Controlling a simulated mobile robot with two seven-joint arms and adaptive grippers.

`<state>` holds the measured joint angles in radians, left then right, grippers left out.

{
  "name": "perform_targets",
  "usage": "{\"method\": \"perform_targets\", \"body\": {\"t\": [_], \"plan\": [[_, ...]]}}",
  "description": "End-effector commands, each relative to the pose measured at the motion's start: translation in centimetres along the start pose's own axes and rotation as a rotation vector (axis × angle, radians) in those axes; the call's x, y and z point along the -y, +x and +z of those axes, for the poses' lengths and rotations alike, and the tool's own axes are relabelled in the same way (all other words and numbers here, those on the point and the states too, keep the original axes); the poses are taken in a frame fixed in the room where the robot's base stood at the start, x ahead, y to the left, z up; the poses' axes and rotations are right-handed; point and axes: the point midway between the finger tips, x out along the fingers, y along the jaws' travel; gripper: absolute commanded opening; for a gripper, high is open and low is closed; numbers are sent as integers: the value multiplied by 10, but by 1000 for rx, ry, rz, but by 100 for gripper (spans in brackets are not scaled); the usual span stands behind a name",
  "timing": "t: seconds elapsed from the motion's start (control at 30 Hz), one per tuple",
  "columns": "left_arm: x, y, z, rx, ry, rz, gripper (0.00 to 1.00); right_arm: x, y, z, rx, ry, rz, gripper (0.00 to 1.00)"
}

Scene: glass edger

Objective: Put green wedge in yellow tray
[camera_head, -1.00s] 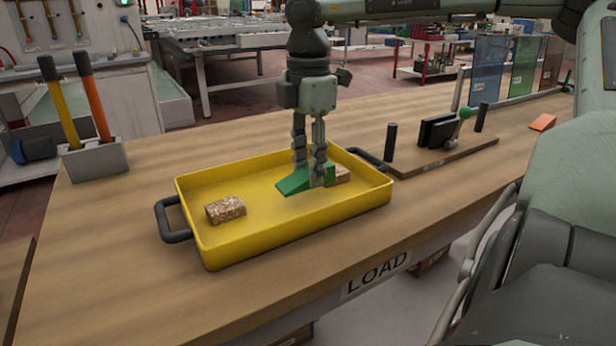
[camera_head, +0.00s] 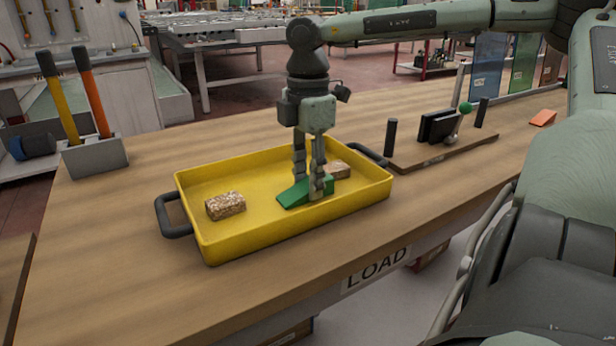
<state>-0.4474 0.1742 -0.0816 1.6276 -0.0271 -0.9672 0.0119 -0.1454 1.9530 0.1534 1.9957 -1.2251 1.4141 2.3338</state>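The green wedge (camera_head: 291,194) is inside the yellow tray (camera_head: 235,242), low down at or very near its floor. I cannot tell for certain whether its underside touches the floor. My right gripper (camera_head: 308,188) points straight down into the tray, with its fingers on either side of the wedge and shut on it. The fingers hide part of the wedge's thick end. My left gripper is not in view.
A speckled brown block (camera_head: 225,206) lies in the tray's left part, and another (camera_head: 341,170) lies just behind the gripper. A clamp fixture (camera_head: 440,128) and an orange wedge (camera_head: 543,118) are to the right. A tool holder (camera_head: 95,157) stands left. The tray floor's front is clear.

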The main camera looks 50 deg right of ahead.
Motion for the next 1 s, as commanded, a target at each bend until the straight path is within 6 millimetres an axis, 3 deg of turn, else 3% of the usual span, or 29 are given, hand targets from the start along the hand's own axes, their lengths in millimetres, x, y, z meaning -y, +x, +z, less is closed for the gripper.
{"method": "perform_targets", "body": {"t": [0.17,0.53,0.63,1.0], "plan": [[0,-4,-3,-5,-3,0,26,0,0,0,0,0,0,54],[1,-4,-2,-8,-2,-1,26,0,-2,0,0,0,0,54],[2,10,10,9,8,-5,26,0,-7,0,0,0,2,54],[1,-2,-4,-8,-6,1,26,-1,-88,0,2,2,4,54]]}}
